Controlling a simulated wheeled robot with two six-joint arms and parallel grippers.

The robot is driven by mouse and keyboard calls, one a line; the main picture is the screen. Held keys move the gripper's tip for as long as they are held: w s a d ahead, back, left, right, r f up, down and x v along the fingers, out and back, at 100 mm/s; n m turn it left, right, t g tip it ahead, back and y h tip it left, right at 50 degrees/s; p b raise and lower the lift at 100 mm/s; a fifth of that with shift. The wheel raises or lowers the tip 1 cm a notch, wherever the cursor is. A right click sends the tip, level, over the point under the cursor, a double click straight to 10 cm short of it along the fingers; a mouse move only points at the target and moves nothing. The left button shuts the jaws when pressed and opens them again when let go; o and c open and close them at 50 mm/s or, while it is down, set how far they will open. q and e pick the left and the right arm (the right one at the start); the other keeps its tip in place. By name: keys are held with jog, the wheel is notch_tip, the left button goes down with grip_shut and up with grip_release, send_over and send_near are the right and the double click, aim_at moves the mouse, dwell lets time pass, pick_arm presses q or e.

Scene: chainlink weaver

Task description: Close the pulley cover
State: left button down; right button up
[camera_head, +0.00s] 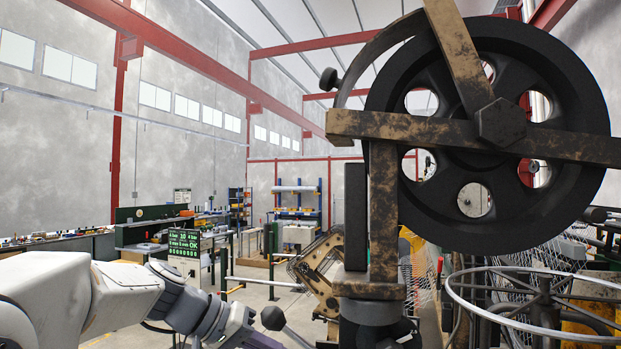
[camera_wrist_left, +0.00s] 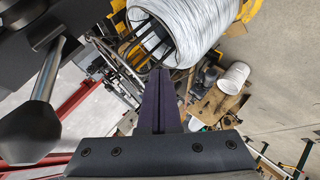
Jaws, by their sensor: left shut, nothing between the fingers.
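A large black spoked pulley wheel (camera_head: 575,95) fills the upper right of the head view, with worn brown metal bars (camera_head: 365,124) across it. A curved dark metal band (camera_head: 375,50), which looks like the pulley cover, arcs at the wheel's upper left, with a black ball knob (camera_head: 329,79) on its outer side. The band stands apart from the rim at its left end. My left gripper (camera_head: 240,335) is low in the head view, below and left of the pulley, partly cut off. In the left wrist view its dark fingers (camera_wrist_left: 161,98) are together and empty.
A black ball-ended lever (camera_head: 273,318) stands just right of my left gripper. A dark knob on a metal rod (camera_wrist_left: 30,130) is close by in the left wrist view, near a wire coil (camera_wrist_left: 190,35). A round wire frame (camera_head: 470,300) stands at lower right.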

pick_arm(q)
notch_tip(320, 180, up, 15)
jog(key=w+m+t+h, duration=0.1)
jog(key=w+m+h, duration=0.1)
jog(key=m+h, duration=0.25)
jog(key=s+a+r+m+g+h, duration=0.1)
jog(key=s+r+m+h, duration=0.15)
jog(key=r, duration=0.45)
jog(key=s+a+r+m+g+h, duration=0.1)
jog(key=r+m+h, duration=0.15)
jog(key=r, duration=0.35)
jog(key=m+g+h+p, duration=0.2)
jog(key=m+g+p, duration=0.25)
jog(key=m, duration=0.45)
send_near(341, 90)
jog(key=x, duration=0.4)
jog(key=shift+d+r, duration=0.15)
jog(key=shift+d, duration=0.45)
